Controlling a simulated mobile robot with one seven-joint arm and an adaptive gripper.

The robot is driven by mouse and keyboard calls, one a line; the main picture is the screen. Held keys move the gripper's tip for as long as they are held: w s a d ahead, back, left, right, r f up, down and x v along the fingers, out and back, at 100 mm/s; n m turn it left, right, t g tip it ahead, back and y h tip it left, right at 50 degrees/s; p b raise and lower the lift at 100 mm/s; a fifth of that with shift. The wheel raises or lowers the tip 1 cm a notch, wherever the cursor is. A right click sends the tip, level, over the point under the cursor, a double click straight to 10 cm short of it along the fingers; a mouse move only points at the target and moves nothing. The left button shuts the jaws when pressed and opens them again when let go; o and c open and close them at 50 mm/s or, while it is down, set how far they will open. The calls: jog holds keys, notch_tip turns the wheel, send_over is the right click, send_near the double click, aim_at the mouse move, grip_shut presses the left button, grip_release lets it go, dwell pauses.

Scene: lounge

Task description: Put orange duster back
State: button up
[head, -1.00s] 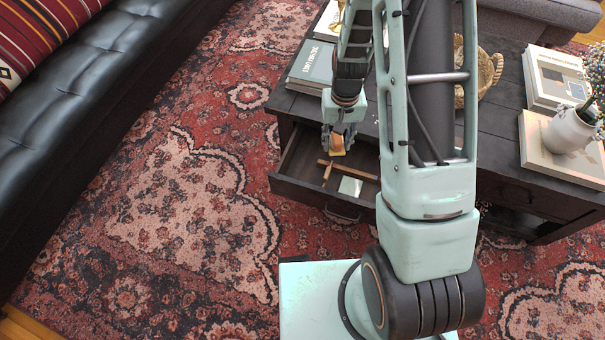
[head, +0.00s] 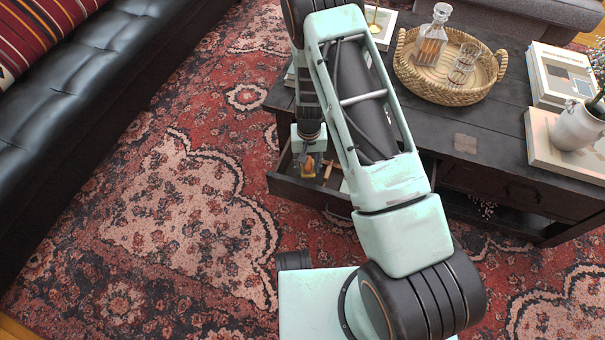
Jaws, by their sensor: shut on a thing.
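My gripper (head: 309,162) points down over the left part of an open drawer (head: 297,190) of the dark wooden coffee table. It is shut on a small orange and yellow thing, which I take to be the orange duster (head: 309,171). The duster is small in view and partly covered by the fingers. It is at or just above the drawer's inside; I cannot tell whether it touches the bottom. A brown wooden stick-like object (head: 327,173) lies in the drawer to its right. My arm hides the drawer's right part.
The coffee table (head: 500,120) carries a wicker tray (head: 412,88) with a decanter (head: 432,40) and a glass (head: 462,62), a brown square (head: 465,143), books (head: 548,145) and a white vase (head: 577,127). A black sofa (head: 90,95) stands left. Patterned rug (head: 180,190) lies clear between.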

aim_at(303, 172)
jog(key=shift+w+a+f, duration=0.3)
jog(key=shift+f, duration=0.2)
jog(key=shift+w+a+f, duration=0.25)
jog(key=shift+a+f, duration=0.05)
jog(key=shift+f, duration=0.15)
jog(key=shift+w+a+f+b, duration=0.1)
jog(key=shift+f+b, duration=0.5)
jog(key=shift+f, duration=0.3)
jog(key=shift+w+a+f+b, duration=0.1)
jog(key=shift+f+b, duration=0.45)
jog(key=shift+f, duration=0.35)
jog(key=shift+f, duration=0.2)
jog(key=o, duration=1.1)
jog(key=shift+r, duration=0.15)
notch_tip(303, 172, up, 12)
jog(key=p, duration=0.4)
jog(key=shift+r, duration=0.1)
